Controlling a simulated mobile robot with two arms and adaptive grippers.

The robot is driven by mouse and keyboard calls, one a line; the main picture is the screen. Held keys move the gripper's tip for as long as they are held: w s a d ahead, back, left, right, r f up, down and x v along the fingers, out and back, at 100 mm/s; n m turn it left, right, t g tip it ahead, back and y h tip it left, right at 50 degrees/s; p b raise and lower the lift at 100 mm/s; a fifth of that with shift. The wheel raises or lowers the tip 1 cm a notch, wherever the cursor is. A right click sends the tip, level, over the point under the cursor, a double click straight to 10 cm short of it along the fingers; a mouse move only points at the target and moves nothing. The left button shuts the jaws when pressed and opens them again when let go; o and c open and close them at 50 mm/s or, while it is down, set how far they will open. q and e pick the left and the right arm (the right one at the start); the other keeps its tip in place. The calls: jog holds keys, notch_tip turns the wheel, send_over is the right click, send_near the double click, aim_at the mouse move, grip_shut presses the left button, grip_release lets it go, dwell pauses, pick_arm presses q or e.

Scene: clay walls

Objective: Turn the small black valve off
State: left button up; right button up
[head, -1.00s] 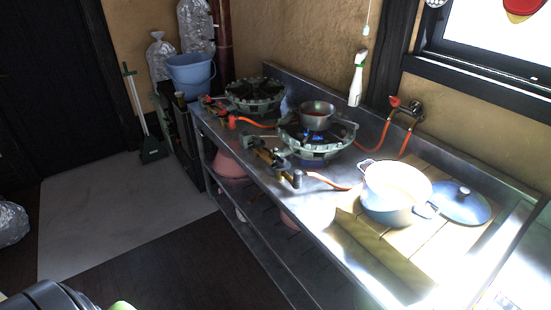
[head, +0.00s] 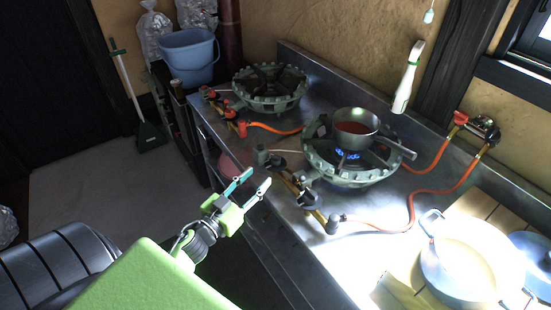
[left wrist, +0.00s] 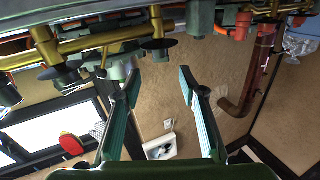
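The front gas burner (head: 340,172) has a brass pipe with black valve knobs at its near side. One black valve (head: 279,163) is at the pipe's far end, and another (head: 308,198) is nearer; I cannot tell which is the small one. In the left wrist view, a black disc-shaped valve handle (left wrist: 158,43) hangs from the brass pipe, just beyond the fingertips. My left gripper (head: 258,179) is open and empty at the counter's front edge, beside the valves and apart from them. It also shows open in the left wrist view (left wrist: 158,82). My right gripper is not in view.
A blue flame (head: 348,154) burns under a small pan (head: 356,128) on the front burner. A second burner (head: 270,92) with red valves stands behind. Orange hoses (head: 412,200) cross the steel counter. A white pot (head: 470,265) is at the lower right.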

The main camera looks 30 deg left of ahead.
aim_at(273, 162)
pick_arm(q)
jog(key=w, duration=1.1)
jog(key=shift+d, duration=0.1)
jog(key=shift+f, duration=0.1)
jog(key=shift+s, duration=0.1)
jog(key=c, duration=1)
